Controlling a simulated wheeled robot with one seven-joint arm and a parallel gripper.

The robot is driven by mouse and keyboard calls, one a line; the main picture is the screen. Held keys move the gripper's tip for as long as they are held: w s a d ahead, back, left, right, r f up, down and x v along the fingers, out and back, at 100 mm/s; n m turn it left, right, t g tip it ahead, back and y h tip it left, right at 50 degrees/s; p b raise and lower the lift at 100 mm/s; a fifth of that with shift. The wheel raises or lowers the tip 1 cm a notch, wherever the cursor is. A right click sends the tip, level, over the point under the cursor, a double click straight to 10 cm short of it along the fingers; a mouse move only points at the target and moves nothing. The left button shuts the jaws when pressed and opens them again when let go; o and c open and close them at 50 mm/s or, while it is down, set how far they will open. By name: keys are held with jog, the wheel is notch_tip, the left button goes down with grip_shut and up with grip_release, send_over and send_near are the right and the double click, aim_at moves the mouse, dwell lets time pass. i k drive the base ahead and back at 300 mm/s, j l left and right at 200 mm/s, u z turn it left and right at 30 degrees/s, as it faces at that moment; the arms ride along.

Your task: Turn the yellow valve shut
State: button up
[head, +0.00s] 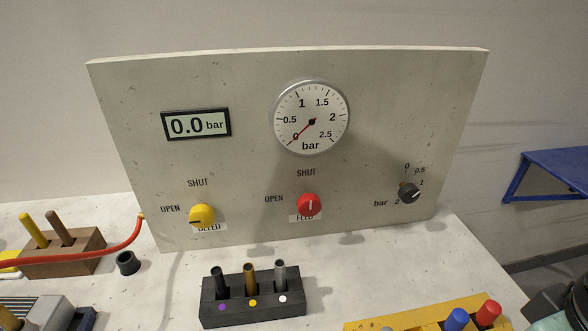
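The yellow valve (202,214) is a round knob low on the left of the upright grey panel (250,80). Its dark mark points left, towards the word OPEN; the word SHUT is printed above it. The label under it, partly covered by the knob, seems to read BLEED.
The red valve (309,205) has its white mark upright, towards SHUT. The gauge (312,117) and display (196,124) read zero. A black knob (409,193) is at right. A black peg block (253,302) and wooden block (62,256) with a red hose (100,254) stand in front.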

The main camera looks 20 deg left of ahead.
aim_at(201, 216)
jog(key=u, duration=1.65)
